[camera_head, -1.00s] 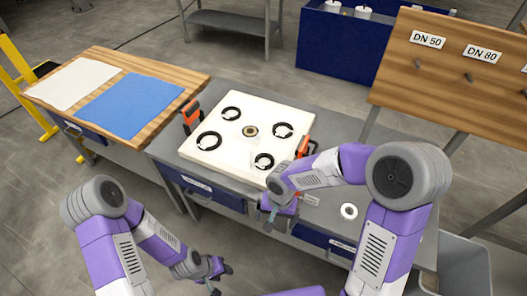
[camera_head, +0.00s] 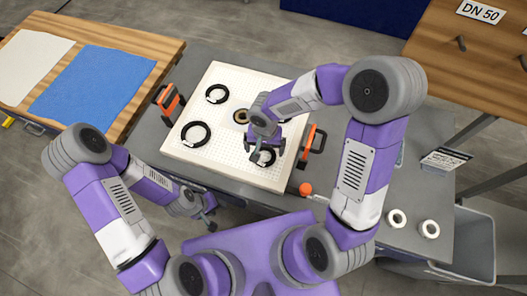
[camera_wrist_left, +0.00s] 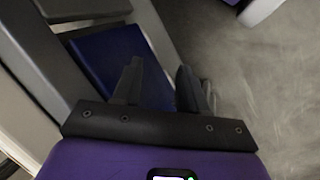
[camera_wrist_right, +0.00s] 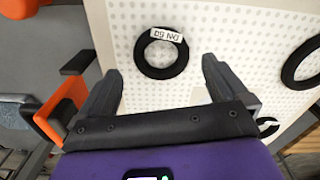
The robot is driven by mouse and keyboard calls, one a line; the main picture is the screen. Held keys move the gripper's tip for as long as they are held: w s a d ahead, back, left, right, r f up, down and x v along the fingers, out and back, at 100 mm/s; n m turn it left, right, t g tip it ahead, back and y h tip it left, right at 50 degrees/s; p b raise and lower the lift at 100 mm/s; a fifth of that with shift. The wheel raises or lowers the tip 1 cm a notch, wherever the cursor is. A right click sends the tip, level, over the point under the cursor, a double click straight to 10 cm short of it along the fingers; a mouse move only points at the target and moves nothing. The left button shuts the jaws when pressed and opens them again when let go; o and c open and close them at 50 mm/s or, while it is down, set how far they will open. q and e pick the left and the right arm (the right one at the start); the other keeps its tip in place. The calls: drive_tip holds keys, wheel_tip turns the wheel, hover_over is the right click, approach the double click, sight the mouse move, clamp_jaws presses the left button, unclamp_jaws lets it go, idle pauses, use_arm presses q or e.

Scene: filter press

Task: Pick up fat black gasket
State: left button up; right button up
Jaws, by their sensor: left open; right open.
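Several black ring gaskets lie on the white perforated plate (camera_head: 232,75). One is at the back left (camera_head: 217,93), one at the front left (camera_head: 195,133), and one at the front right (camera_head: 262,157) is partly hidden by my right gripper (camera_head: 268,152). The right gripper is open and empty above the plate. In the right wrist view a ring labelled DN 50 (camera_wrist_right: 149,66) lies beyond and between its fingers, and a thick-looking ring (camera_wrist_right: 294,70) is cut off at the right edge. Which is fattest is unclear. My left gripper (camera_head: 209,224) is open and empty, low beside the bench front.
Orange-handled clamps stand left (camera_head: 170,103) and right (camera_head: 308,142) of the plate. A grey bin (camera_head: 472,250) stands at right.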

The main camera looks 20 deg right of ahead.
sight(264, 157)
drive_tip(key=f, duration=0.4)
drive_tip(key=shift+w+f+b, duration=0.2)
drive_tip(key=shift+f+b, duration=0.2)
drive_tip(key=c, duration=1)
